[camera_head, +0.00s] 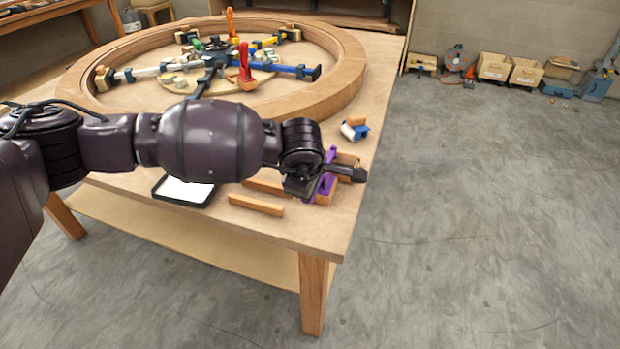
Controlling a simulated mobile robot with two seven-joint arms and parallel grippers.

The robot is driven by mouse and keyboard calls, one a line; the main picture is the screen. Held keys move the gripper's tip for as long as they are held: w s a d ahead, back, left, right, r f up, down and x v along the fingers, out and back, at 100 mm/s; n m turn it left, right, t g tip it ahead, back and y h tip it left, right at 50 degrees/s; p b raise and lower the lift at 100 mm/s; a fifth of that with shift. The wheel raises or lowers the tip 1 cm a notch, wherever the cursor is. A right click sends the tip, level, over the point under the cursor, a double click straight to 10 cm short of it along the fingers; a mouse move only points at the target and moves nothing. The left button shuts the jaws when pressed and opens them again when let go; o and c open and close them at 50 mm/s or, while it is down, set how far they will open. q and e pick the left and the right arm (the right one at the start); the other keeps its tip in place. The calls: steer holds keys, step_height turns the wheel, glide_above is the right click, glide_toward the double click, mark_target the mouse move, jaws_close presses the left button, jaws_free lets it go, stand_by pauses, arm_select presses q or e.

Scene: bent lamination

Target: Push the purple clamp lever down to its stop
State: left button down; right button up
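The purple clamp (326,187) is near the right edge of the table, by several short wooden pieces. Parts of it show above and below my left gripper, and the rest is hidden behind it. I cannot make out how far its lever is lowered. My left gripper (358,174) reaches in from the left, across the clamp, with its dark tip pointing right. It overlaps the clamp in this view; whether it touches it I cannot tell. Its fingers are too small and dark to show whether they are open. My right gripper is not in view.
A large round wooden ring (335,95) lies on the table (300,226), with red, orange and blue clamps inside. A black-rimmed tray (183,204) and a loose wooden strip (256,205) lie near the front edge. A white-and-blue item (354,130) lies behind the purple clamp.

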arm_select(q)
steer(key=shift+s+a+f, duration=0.1)
steer(key=shift+s+f, duration=0.15)
steer(key=shift+f, duration=0.1)
steer(key=shift+s+f, duration=0.1)
steer(key=shift+f, duration=0.05)
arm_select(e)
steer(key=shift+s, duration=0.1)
arm_select(q)
steer(key=shift+r, duration=0.5)
steer(key=r, duration=0.1)
steer(key=r+p, duration=0.1)
steer(key=r, duration=0.2)
steer(key=shift+w+d, duration=0.25)
steer(key=shift+d, duration=0.15)
steer(key=s+a+r+p, duration=0.1)
steer(key=s+r, duration=0.5)
steer(key=s, duration=0.1)
steer(key=shift+a, duration=0.4)
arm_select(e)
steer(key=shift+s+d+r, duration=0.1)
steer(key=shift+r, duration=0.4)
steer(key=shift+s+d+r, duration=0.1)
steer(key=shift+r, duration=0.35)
arm_select(q)
steer(key=shift+s, duration=0.1)
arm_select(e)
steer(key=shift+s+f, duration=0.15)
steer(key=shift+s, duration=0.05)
